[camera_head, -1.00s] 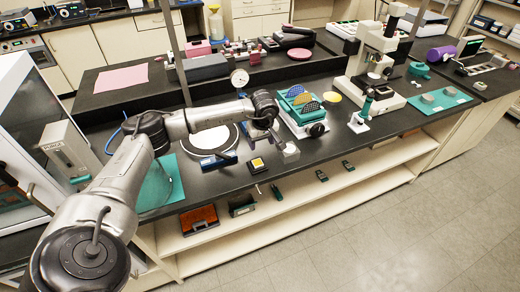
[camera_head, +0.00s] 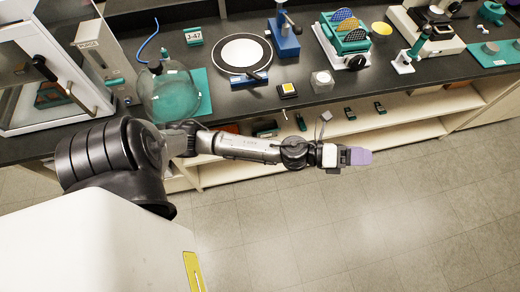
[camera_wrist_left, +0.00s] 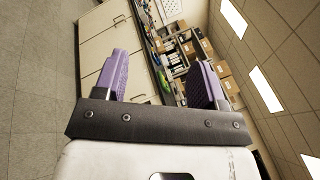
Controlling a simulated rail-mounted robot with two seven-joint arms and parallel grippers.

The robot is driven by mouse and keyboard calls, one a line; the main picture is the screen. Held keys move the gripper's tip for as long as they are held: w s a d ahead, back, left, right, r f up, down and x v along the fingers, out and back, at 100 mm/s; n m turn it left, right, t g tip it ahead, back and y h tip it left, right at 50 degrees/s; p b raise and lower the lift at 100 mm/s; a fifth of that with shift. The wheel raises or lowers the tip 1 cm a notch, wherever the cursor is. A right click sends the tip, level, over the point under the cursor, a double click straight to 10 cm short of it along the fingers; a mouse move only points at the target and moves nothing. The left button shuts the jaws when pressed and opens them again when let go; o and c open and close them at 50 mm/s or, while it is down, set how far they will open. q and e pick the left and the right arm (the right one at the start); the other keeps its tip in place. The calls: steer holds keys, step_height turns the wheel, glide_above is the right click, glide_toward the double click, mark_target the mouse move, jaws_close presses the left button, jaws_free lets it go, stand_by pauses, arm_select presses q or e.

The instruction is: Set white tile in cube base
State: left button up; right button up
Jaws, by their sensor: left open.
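My left gripper (camera_head: 360,156) is stretched out over the floor in front of the bench, apart from the bench objects. Its purple fingers stand apart with nothing between them in the left wrist view (camera_wrist_left: 165,80). On the bench near the front edge stands a small clear, whitish cube (camera_head: 322,81). To its left lies a small black holder (camera_head: 288,90) with a yellow and pale square on it. I cannot tell for sure which of these is the white tile or the cube base. My right gripper is out of view.
A round white disc with a black rim (camera_head: 241,54), a blue stand (camera_head: 284,38) and a teal rack (camera_head: 343,40) stand behind. A glass dome (camera_head: 168,93) is at left. The shelf below holds small dark items (camera_head: 350,113). The floor (camera_head: 400,215) is clear.

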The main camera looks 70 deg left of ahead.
arm_select(q)
steer(key=s+a+f+n+g+y, duration=0.3)
steer(key=s+f+n+y, duration=0.25)
steer(key=n, duration=0.45)
steer(key=s+a+f+n+g+y, duration=0.25)
steer(key=s+f+n+y, duration=0.3)
steer(key=n, duration=0.55)
steer(key=s+d+f+n+g+h, duration=0.1)
steer(key=s+f+n+g, duration=0.1)
steer(key=s, duration=0.6)
steer(key=s+d+f+n+g+h, duration=0.1)
steer(key=s+d+f+n+g, duration=0.1)
steer(key=s+g, duration=0.5)
steer(key=s+f+n, duration=0.1)
steer(key=n, duration=0.1)
steer(key=shift+s+f+n, duration=0.2)
steer(key=shift+f+n, duration=0.15)
steer(key=shift+n, duration=0.05)
step_height(320, 180, up, 28)
steer(key=p, duration=2.8)
